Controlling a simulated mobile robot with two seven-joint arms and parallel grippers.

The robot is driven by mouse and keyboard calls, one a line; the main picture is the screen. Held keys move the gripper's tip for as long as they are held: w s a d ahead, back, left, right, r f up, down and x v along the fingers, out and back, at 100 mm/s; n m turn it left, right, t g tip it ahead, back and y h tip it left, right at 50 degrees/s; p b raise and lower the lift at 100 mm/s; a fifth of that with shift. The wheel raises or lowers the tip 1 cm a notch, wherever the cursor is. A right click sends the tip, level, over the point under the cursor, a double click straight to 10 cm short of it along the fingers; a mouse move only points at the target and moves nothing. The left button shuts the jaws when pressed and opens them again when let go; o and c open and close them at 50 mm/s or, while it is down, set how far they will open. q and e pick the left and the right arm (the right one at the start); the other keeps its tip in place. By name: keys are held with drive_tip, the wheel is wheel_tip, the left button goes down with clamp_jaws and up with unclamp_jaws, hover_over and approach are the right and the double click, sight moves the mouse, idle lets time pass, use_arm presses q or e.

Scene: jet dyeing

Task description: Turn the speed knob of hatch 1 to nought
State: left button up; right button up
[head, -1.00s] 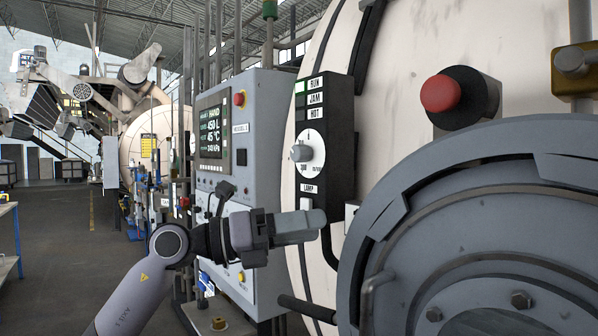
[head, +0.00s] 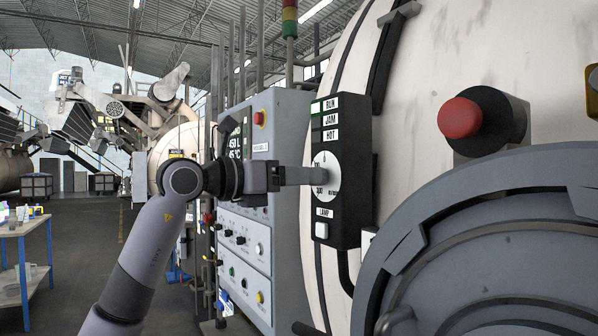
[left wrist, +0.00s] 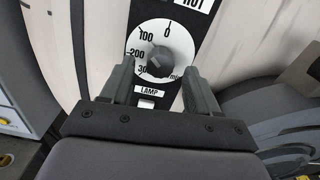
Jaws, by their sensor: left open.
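The speed knob (left wrist: 158,65) is a dark grey round knob on a white dial (left wrist: 169,41) marked 0 at the top, then 100, 200 and 300 down the left side. I cannot tell surely which mark it points at. My left gripper (left wrist: 158,82) is open, with one finger to each side of the knob in the left wrist view; no contact shows. In the head view my left gripper (head: 318,175) reaches the dial from the left and hides the knob. The dial sits on a black control box (head: 348,190) with RUN, JAM and HOT labels. My right gripper is not in view.
A red push button (head: 461,118) and the big round grey hatch (head: 500,200) stand to the right. A grey control cabinet (head: 285,125) with a screen stands behind my left arm. A LAMP button (head: 321,230) is below the dial. The aisle at left is open floor.

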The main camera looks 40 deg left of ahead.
use_arm(q)
drive_tip(key=shift+w+d, duration=0.2)
drive_tip(key=shift+w, duration=0.1)
drive_tip(key=c, duration=1)
drive_tip(key=shift+c, duration=0.2)
drive_tip(key=shift+m, duration=0.3)
drive_tip(key=shift+m+p, duration=0.9)
drive_tip(key=shift+m, duration=3.8)
